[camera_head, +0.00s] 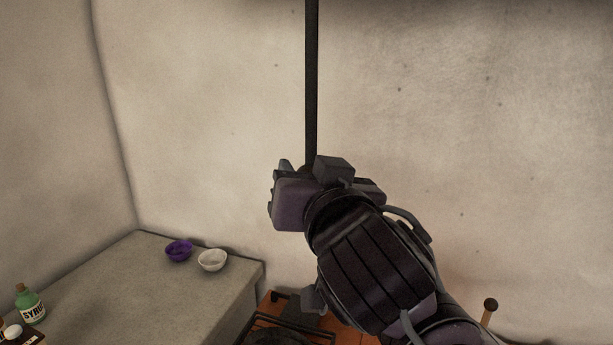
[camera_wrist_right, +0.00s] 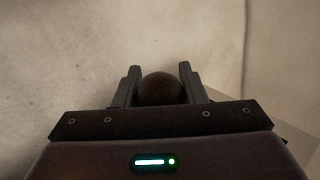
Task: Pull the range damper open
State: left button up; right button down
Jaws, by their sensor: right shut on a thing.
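The damper's dark rod (camera_head: 312,90) hangs straight down in front of the wall in the head view. Its lower end goes behind my right gripper (camera_head: 284,168). In the right wrist view, a dark brown round knob (camera_wrist_right: 160,89) sits between the two fingers of my right gripper (camera_wrist_right: 160,78), which is shut on it. The head view mostly hides the knob behind the gripper and wrist. My left gripper is not in view.
Below my right arm is an orange-brown range top (camera_head: 262,308) with dark grates. On the left, a grey counter (camera_head: 130,290) holds a purple bowl (camera_head: 179,251), a white bowl (camera_head: 212,260) and a green syrup bottle (camera_head: 30,305). A knobbed handle (camera_head: 489,306) stands at the lower right.

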jog(key=c, duration=1.1)
grip_release()
jog(key=shift+f, duration=0.4)
jog(key=shift+o, duration=1)
jog(key=shift+r, duration=0.15)
jog(key=shift+s+d, duration=0.1)
jog(key=shift+s, duration=0.2)
jog(key=b+v, duration=0.2)
jog(key=v, duration=0.5)
jog(key=shift+b, duration=0.4)
jog(key=shift+s, duration=0.1)
